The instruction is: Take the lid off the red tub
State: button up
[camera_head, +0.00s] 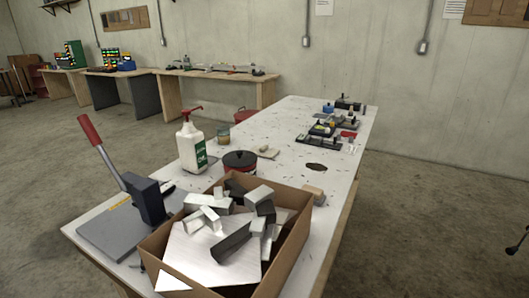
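The red tub (237,171) stands on the white worktable, just behind a cardboard box that hides part of its lower body. Its dark lid (240,159) is on top, with a small raised part at the middle. My gripper does not show in this view, so I cannot tell where it is relative to the tub.
The cardboard box (209,280) holds several metal offcuts. Blocks and trays (332,130) lie at the far right. The table's middle (270,135) is mostly clear.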

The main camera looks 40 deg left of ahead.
aim_at(239, 159)
jog(key=u, duration=0.05)
jog(key=i, duration=3.15)
jog(key=u, duration=3.45)
jog(key=i, duration=0.5)
jog(key=z, duration=0.05)
